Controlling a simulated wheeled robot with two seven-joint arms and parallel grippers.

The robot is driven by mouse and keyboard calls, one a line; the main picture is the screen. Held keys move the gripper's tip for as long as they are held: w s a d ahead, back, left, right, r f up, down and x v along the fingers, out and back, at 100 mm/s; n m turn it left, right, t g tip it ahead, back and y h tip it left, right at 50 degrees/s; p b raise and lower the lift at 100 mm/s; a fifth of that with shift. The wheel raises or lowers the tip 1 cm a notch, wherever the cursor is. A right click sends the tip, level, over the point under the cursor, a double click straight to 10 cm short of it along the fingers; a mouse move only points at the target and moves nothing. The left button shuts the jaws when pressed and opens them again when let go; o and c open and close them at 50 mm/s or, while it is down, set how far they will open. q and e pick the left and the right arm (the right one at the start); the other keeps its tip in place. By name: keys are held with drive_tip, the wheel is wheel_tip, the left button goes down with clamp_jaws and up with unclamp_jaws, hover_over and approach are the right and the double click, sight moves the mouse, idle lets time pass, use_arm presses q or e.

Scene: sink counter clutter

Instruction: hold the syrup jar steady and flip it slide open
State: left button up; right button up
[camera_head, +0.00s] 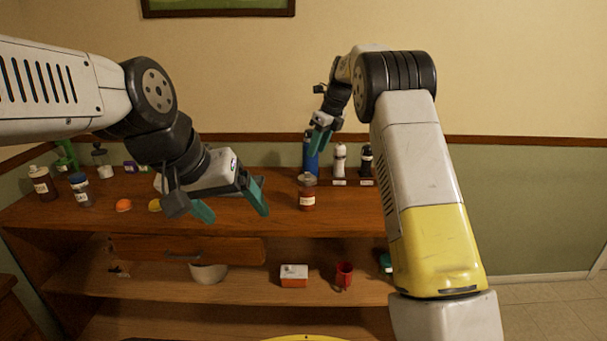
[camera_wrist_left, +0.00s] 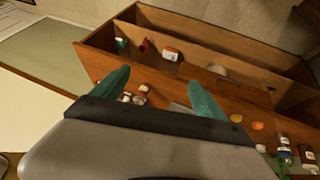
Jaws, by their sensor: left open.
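A reddish-brown jar with a pale label and a greyish cap, which looks like the syrup jar (camera_head: 307,198), stands upright near the front edge of the wooden counter. My left gripper (camera_head: 233,206) is open and empty, to the left of the jar and apart from it. Its two teal fingers are spread in the left wrist view (camera_wrist_left: 158,92), with small bottles showing between them; I cannot tell which is the jar. My right gripper (camera_head: 318,138) is above and behind the jar, by the blue bottle (camera_head: 311,160); its jaws are too small to read.
White (camera_head: 339,159) and dark (camera_head: 366,160) bottles stand right of the blue one. Bottles (camera_head: 43,185) crowd the counter's left end, with an orange lump (camera_head: 124,205) nearby. A drawer (camera_head: 187,250) juts out below. The counter right of the jar is mostly clear.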

use_arm(q)
drive_tip(key=w+d+f+n+g+h, duration=0.4)
drive_tip(key=w+d+n+h, duration=0.1)
drive_tip(key=w+d, duration=0.55)
drive_tip(key=n+t+h, duration=0.7)
drive_tip(key=n, duration=0.8)
hover_over(307, 190)
drive_tip(key=s, duration=1)
wheel_tip(307, 190, down, 10)
drive_tip(key=w+a+f+n+t+y, duration=0.1)
drive_tip(key=w+f+n, duration=0.1)
drive_tip(key=f, duration=0.1)
drive_tip(key=w+a+f+n+t+y, duration=0.1)
drive_tip(key=w+a+f+n+t, duration=0.1)
drive_tip(key=w+f+n, duration=0.1)
drive_tip(key=w+a+f+n+t+y, duration=0.1)
drive_tip(key=w+f+n+t, duration=0.1)
drive_tip(key=f+n, duration=0.1)
drive_tip(key=shift+w+a+f, duration=0.25)
drive_tip(key=shift+a, duration=0.15)
drive_tip(key=x, duration=0.7)
drive_tip(key=shift+w+d, duration=0.15)
drive_tip(key=shift+w, duration=0.1)
